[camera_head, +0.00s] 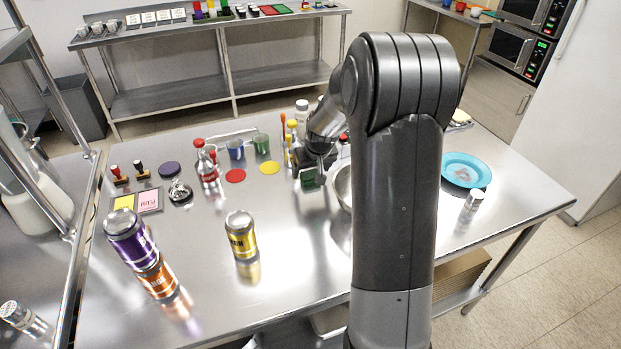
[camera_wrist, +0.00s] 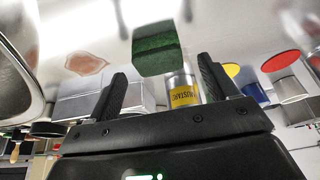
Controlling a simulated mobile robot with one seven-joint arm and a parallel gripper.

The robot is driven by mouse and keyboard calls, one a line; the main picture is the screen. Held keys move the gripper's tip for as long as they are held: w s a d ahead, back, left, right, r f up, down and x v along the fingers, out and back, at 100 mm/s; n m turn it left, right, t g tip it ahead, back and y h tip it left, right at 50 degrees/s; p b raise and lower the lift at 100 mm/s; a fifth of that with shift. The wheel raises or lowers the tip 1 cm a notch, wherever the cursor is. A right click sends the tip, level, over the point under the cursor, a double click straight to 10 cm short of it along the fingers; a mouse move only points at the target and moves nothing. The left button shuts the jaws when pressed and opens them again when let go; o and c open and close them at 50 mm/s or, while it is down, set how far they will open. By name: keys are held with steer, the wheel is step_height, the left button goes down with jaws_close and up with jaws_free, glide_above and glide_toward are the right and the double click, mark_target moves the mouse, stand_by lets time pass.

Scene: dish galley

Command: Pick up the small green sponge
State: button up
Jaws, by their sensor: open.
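The small green sponge (camera_head: 309,179) is a dark green block in the middle of the steel table, just in front of my gripper (camera_head: 316,160). In the wrist view the sponge (camera_wrist: 158,50) lies ahead of the fingertips, in line with the gap between them. My gripper (camera_wrist: 165,68) is open, with one finger on each side of the gap and nothing held. The fingers do not appear to touch the sponge. In the head view my wrist and arm hide part of the area behind it.
A steel bowl (camera_head: 341,188) stands close to the sponge's right, partly behind my arm. Bottles (camera_head: 301,110), a red-capped bottle (camera_head: 207,165) and cups (camera_head: 236,149) stand behind and left. A yellow can (camera_head: 241,236), stacked cans (camera_head: 130,240) and a blue plate (camera_head: 458,168) are farther off.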

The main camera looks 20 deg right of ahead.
steer(key=shift+x, duration=1.25)
steer(key=shift+c, duration=0.4)
steer(key=c, duration=1)
